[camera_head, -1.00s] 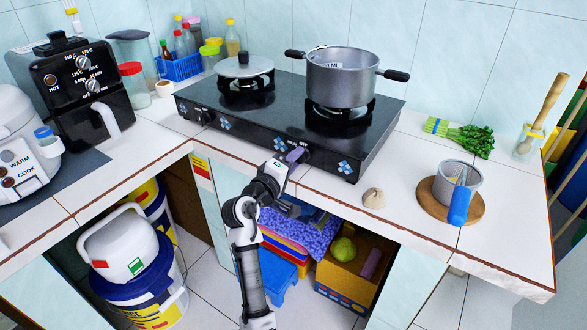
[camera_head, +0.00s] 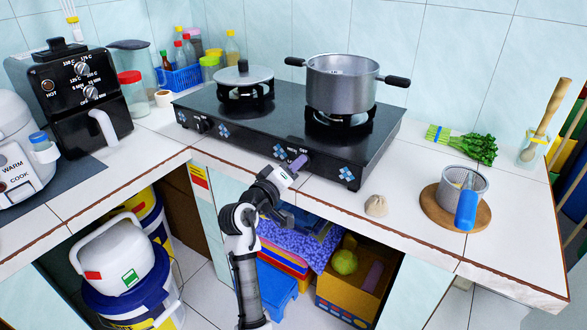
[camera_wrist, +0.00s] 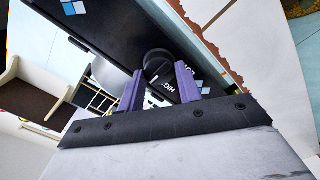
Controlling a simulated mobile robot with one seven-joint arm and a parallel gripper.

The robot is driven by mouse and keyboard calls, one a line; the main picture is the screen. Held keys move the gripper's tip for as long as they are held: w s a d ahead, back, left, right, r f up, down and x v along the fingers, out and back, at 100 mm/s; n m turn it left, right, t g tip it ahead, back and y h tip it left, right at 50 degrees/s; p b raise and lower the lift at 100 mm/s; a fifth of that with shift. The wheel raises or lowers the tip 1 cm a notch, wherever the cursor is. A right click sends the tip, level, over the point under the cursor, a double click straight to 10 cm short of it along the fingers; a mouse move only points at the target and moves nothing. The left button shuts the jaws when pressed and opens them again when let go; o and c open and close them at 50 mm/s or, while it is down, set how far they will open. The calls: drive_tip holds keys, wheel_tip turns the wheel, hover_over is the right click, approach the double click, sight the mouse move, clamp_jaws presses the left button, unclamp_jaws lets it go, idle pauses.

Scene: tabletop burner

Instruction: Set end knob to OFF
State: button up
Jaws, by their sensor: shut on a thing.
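The black two-burner stove (camera_head: 270,130) stands on the white tiled counter. Its right-hand knob (camera_wrist: 156,62) is on the front panel near the stove's right end; it is mostly hidden behind my fingers in the head view. My gripper (camera_head: 297,163) reaches up to it from the front. In the wrist view, the purple fingers of my gripper (camera_wrist: 160,72) sit on both sides of the knob and are shut on it. White "LOW" and "HIGH" lettering shows beside the knob. The knob's exact pointer setting cannot be read.
The left knob (camera_head: 204,125) is free. A garlic bulb (camera_head: 376,205) and a blue-handled strainer (camera_head: 466,203) lie to the right. The counter's front edge runs below my gripper.

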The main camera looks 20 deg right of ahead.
drive_tip(key=shift+f, duration=0.1)
drive_tip(key=o, duration=1)
drive_tip(key=b+v, duration=0.1)
drive_tip(key=v, duration=1.2)
drive_tip(key=shift+s+a, duration=0.25)
drive_tip(key=shift+a, duration=0.05)
